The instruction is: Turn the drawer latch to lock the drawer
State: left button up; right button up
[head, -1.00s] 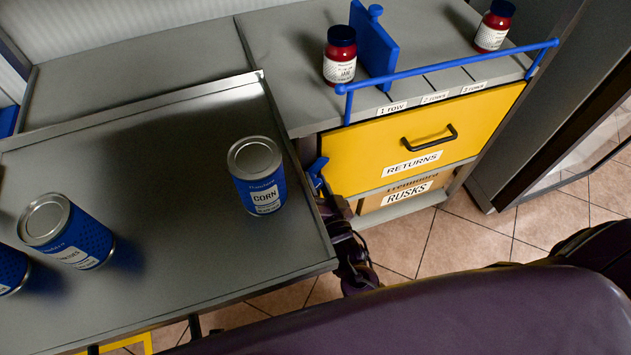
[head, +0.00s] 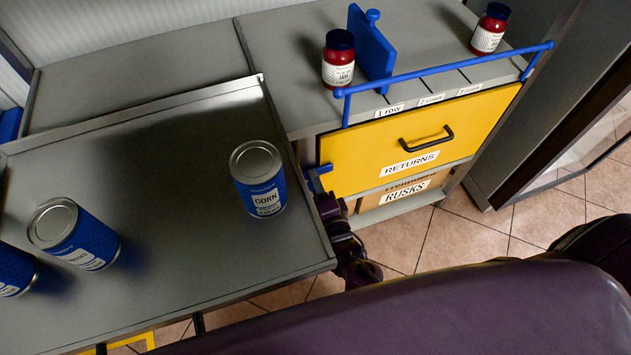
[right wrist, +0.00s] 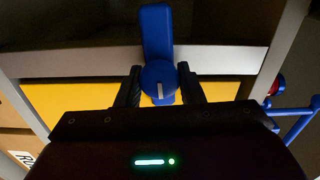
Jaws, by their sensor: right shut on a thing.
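The yellow drawer front (head: 400,150), labelled RETURNS, looks closed, with a black handle (head: 427,140). The blue latch (head: 319,173) is at the drawer's left edge. In the right wrist view, the latch's lever (right wrist: 156,32) points up across a grey bar, and its round knob (right wrist: 158,76) sits between my fingers. My right gripper (right wrist: 159,71) is shut on the latch knob. In the head view my right gripper (head: 328,205) is partly hidden behind the metal counter's edge. My left gripper is not in view.
A grey counter (head: 190,270) with several blue cans, including a corn can (head: 258,178), stands left of the drawer. Red jars (head: 338,60), a blue divider (head: 371,45) and a blue rail (head: 450,68) are above the drawer. A Rusks box (head: 405,192) lies below.

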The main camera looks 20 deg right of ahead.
jog(key=shift+m, duration=0.5)
jog(key=o, duration=0.9)
jog(key=s, duration=0.7)
jog(key=shift+s+d, duration=0.15)
jog(key=shift+s, duration=0.25)
